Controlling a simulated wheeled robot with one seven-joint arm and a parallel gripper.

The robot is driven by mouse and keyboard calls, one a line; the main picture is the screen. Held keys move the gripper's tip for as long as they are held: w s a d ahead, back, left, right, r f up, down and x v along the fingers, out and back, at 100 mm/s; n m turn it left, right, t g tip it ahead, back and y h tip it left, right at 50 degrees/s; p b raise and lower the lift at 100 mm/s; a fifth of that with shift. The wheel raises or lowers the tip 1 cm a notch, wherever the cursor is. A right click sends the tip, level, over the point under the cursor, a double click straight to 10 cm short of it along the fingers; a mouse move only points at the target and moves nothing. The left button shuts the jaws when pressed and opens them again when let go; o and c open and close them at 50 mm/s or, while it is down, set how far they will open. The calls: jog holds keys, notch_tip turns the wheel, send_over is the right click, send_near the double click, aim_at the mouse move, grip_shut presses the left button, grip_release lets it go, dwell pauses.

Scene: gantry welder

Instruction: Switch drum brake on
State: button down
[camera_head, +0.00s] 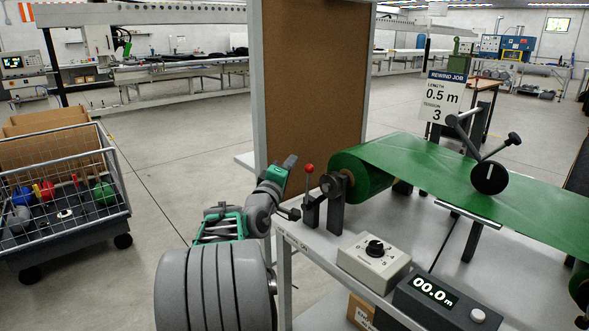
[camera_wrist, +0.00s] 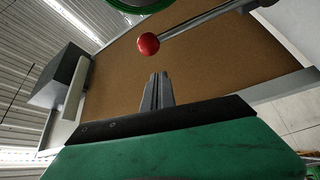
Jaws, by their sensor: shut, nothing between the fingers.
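A lever with a red ball knob (camera_head: 309,168) stands upright on a dark bracket (camera_head: 310,215) at the near left corner of the bench, beside the green drum (camera_head: 362,177). I take it for the drum brake lever. In the wrist view the red knob (camera_wrist: 148,44) is just beyond my fingertips, with its rod running off to the upper right. My gripper (camera_head: 290,161) is left of the knob at about its height. In the wrist view my gripper (camera_wrist: 156,80) is shut and empty, with a small apparent gap to the knob.
A green sheet (camera_head: 430,165) runs right from the drum under a black wheel with a handle (camera_head: 489,178). A dial box (camera_head: 374,256) and a display reading 00.0 m (camera_head: 434,296) are on the bench front. A brown board (camera_head: 312,80) rises behind the lever. A wire cart (camera_head: 65,190) stands left.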

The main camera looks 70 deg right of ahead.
jog(key=a+f, duration=0.1)
jog(key=a, duration=0.8)
jog(key=shift+w+a, duration=0.25)
jog(key=shift+a, duration=0.1)
jog(key=shift+f, duration=0.1)
